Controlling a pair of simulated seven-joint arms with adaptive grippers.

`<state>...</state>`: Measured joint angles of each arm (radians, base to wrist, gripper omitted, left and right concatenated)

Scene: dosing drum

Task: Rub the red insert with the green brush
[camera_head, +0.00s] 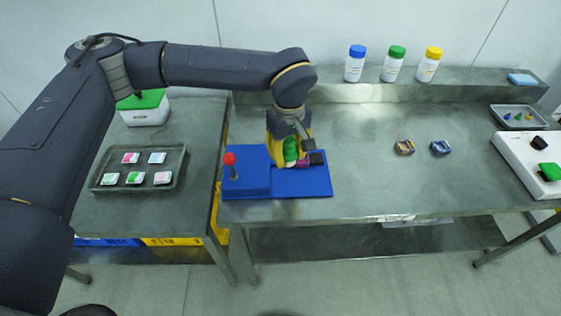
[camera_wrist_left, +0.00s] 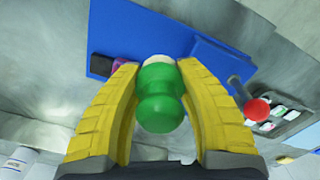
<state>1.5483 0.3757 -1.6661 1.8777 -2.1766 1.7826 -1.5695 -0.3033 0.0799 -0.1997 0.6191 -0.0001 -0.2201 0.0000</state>
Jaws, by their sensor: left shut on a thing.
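My left gripper (camera_head: 288,156) is pointed down over the blue fixture plate (camera_head: 302,184). Its yellow fingers are shut on the green brush (camera_head: 291,148), which also shows between them in the left wrist view (camera_wrist_left: 160,100). The brush has a rounded green handle and a pale lower end (camera_wrist_left: 158,60), close above the plate; I cannot tell whether it touches. A purple-magenta piece (camera_head: 302,160) lies beside the brush, next to a black block (camera_head: 317,157). No clearly red insert shows on the plate; the gripper and brush hide part of it. My right gripper is not in view.
A blue box (camera_head: 246,173) with a red-knobbed lever (camera_head: 229,158) stands left of the brush. A tray (camera_head: 139,179) of several small inserts is on the left table. Bottles with blue (camera_head: 357,51), green and yellow caps stand on the back shelf. The middle right table is mostly clear.

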